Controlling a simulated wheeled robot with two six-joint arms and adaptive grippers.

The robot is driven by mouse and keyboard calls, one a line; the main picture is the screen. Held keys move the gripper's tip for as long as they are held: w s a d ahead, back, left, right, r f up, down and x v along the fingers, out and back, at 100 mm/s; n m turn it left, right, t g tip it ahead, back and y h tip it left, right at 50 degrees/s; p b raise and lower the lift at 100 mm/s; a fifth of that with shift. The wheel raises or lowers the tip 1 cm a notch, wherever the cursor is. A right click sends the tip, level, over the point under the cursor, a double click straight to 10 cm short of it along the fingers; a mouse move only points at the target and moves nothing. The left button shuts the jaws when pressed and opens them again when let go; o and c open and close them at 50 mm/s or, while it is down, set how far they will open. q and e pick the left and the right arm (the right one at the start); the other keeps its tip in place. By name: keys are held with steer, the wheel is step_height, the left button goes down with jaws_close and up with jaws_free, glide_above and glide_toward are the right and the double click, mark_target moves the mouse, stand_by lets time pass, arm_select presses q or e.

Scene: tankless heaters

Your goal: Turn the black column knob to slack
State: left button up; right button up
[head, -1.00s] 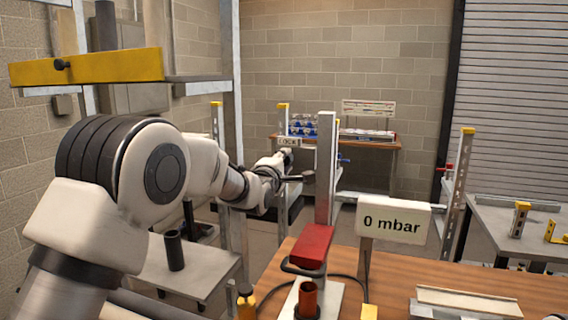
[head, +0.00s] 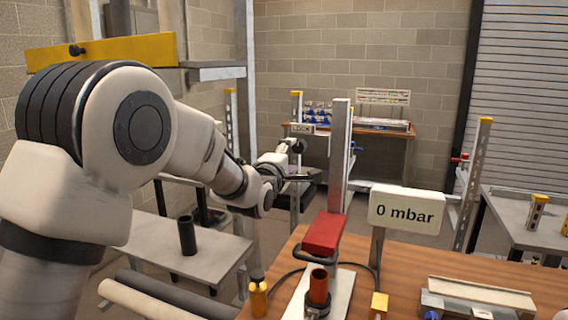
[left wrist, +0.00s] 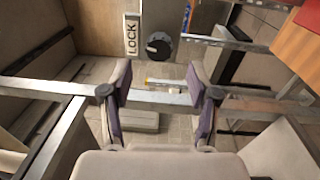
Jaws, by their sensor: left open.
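The black round knob (left wrist: 158,45) shows in the left wrist view, on a panel right of a white LOCK label (left wrist: 132,35). It has a pale mark on its face. The LOCK label also shows in the head view (head: 302,129), beyond my left arm. My left gripper (left wrist: 160,87) is open and empty, its two dark-padded fingers wide apart. The knob lies beyond the fingertips, above the gap between them in the picture, apart from both. In the head view the left gripper (head: 296,164) is small and partly overlaps the knob area. My right gripper is not in view.
A wooden bench (head: 400,267) on the right carries a "0 mbar" display (head: 406,208), a red block (head: 324,234) and a metal post (head: 340,150). A grey table (head: 168,250) with a black cylinder (head: 187,235) stands below my left arm. Metal rails (left wrist: 60,85) cross the wrist view.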

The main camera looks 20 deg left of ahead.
arm_select(q)
steer(key=s, duration=0.5)
steer(key=shift+s+f, duration=0.15)
steer(key=shift+s, duration=0.2)
steer(key=shift+f, duration=0.1)
steer(key=s+f+m+g, duration=0.2)
steer(key=s+f, duration=0.1)
steer(key=f, duration=0.8)
steer(key=s+a+f+m+g, duration=0.1)
steer(key=s+f+m+g, duration=0.2)
steer(key=f, duration=0.8)
steer(key=s+f+m+g, duration=0.2)
steer(key=s+f+g, duration=0.1)
steer(key=f, duration=0.9)
steer(key=shift+s+a+f+m, duration=0.1)
steer(key=shift+s+a+m, duration=0.05)
steer(key=shift+s+m, duration=0.15)
steer(key=s+f+m+g, duration=0.5)
steer(key=s+f, duration=1)
steer(key=s, duration=0.1)
steer(key=s+f+m+g, duration=0.2)
steer(key=s+f, duration=0.1)
steer(key=s, duration=0.6)
steer(key=s+f+m+g, duration=0.3)
steer(key=s, duration=0.6)
steer(key=shift+a+f, duration=0.15)
steer(key=shift+a, duration=0.1)
